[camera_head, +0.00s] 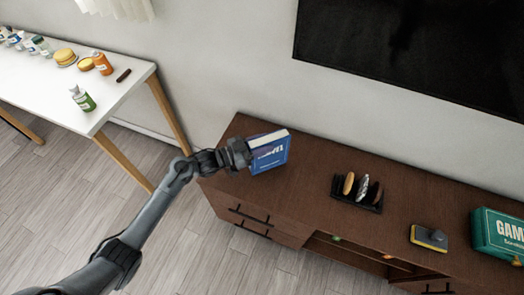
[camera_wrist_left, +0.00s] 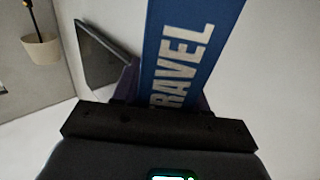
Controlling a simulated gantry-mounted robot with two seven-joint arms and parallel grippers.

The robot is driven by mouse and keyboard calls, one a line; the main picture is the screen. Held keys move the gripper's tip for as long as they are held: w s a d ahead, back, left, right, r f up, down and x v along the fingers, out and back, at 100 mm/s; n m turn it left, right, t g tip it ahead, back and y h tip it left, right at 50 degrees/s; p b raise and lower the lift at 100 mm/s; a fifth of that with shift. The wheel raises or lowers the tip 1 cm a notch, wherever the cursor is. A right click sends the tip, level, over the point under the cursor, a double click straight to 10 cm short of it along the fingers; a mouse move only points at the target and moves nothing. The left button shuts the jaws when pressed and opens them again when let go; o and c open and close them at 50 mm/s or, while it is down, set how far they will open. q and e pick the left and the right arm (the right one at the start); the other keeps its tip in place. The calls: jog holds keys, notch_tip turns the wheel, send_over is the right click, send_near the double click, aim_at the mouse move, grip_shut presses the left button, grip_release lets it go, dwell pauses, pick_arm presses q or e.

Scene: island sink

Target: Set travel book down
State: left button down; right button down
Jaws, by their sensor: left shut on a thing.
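The travel book is blue with white lettering. In the head view the travel book (camera_head: 270,154) stands upright at the left end of the brown cabinet (camera_head: 300,200). I cannot tell whether its lower edge touches the cabinet top. My left gripper (camera_head: 245,154) is shut on the book's left side. My right gripper is not in view.
On the cabinet, a black rack (camera_head: 357,194) holds several upright items. A grey and yellow object (camera_head: 429,237) and a teal game box (camera_head: 499,236) are further right. A white table (camera_head: 60,85) with bottles and food items stands at the left. The cabinet top between book and rack is clear.

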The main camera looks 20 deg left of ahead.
pick_arm(q)
jog(key=shift+f+b, duration=0.75)
jog(key=shift+f, duration=1.1)
jog(key=shift+f, duration=0.2)
jog(key=c, duration=0.6)
grip_release()
